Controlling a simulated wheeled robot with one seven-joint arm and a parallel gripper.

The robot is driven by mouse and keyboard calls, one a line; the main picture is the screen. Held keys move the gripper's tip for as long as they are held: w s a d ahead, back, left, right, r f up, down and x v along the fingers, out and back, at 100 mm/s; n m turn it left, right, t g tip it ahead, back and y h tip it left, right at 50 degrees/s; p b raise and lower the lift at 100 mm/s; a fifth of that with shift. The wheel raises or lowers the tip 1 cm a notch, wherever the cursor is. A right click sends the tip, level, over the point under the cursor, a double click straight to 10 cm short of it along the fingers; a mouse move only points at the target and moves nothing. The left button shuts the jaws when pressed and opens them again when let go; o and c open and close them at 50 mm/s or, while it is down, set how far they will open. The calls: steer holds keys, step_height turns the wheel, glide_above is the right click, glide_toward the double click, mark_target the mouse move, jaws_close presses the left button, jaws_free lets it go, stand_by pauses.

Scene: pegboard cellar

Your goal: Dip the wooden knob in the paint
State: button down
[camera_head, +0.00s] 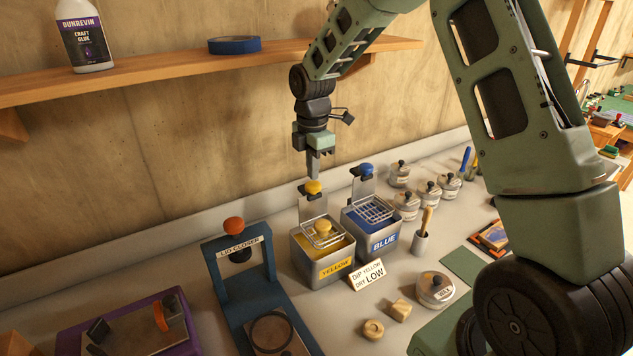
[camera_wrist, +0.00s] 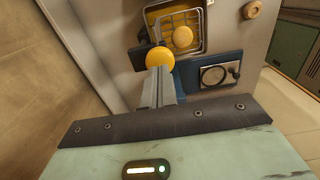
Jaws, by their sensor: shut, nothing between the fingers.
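The yellow tin (camera_head: 323,269) stands on the bench with yellow paint in it. A wire basket (camera_head: 310,238) sits near its rim, and a yellow knob (camera_head: 323,227) lies in the basket. The knob also shows in the wrist view (camera_wrist: 182,37); its surface is yellow, with no bare wood visible. A yellow ball handle (camera_head: 313,187) tops the plate behind the tin; it also shows in the wrist view (camera_wrist: 160,58). My gripper (camera_head: 314,177) is shut and empty, just above the ball handle. I cannot tell whether the fingertips touch it.
A blue tin (camera_head: 384,243) with its own basket and blue ball handle stands close right. A sign (camera_head: 369,275) reads "DIP YELLOW DRY LOW". The lid closer (camera_head: 240,280) stands left. Bare wooden pieces (camera_head: 373,329) lie in front. A shelf (camera_head: 190,72) runs along the wall.

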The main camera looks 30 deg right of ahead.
steer(key=shift+r, duration=0.1)
step_height(320, 180, up, 5)
steer(key=p, duration=0.4)
stand_by(0.3)
stand_by(0.4)
